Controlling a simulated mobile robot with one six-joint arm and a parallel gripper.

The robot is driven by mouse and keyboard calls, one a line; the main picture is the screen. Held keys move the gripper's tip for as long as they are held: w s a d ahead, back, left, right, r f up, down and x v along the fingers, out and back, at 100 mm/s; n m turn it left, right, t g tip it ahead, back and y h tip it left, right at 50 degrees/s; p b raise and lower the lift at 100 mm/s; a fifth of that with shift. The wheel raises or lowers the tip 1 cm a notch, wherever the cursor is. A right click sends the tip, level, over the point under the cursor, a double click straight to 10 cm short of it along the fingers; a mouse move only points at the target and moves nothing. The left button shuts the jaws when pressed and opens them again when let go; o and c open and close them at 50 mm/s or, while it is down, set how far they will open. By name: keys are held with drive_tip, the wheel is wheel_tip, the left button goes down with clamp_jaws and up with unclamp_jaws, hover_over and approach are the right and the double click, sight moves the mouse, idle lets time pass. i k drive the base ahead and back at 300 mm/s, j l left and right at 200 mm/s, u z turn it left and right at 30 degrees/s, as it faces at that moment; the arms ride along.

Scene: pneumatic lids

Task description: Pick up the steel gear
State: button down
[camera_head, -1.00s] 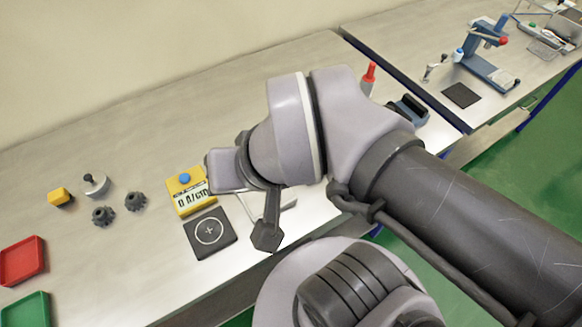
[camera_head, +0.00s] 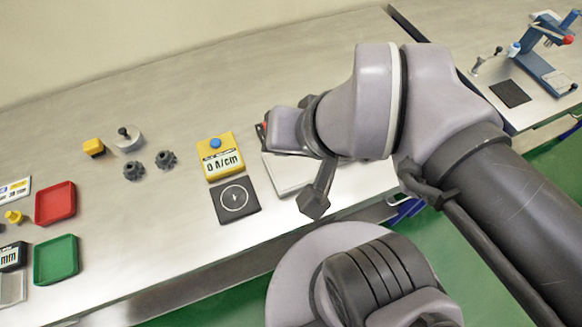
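Two small dark grey gears lie close together on the steel bench top, the left one (camera_head: 134,171) slightly nearer the front than the right one (camera_head: 166,160). They look alike, and I cannot tell by look which is the steel gear. My gripper (camera_head: 300,165) is to the right of both gears, well apart from them, at the end of my arm.
A yellow meter (camera_head: 220,158) and a black pad (camera_head: 236,201) stand between the gears and my gripper. A round metal piece with a knob (camera_head: 127,141) and a yellow block (camera_head: 94,147) lie behind. Red (camera_head: 55,204) and green (camera_head: 55,260) trays are left. Bench is clear in front of the gears.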

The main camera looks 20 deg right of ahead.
sight(165, 159)
drive_tip(key=j+u, duration=0.15)
drive_tip(key=u, duration=0.25)
drive_tip(key=j+u, duration=0.1)
drive_tip(key=u, duration=0.3)
drive_tip(key=i+j+u, duration=0.1)
drive_tip(key=u, duration=0.25)
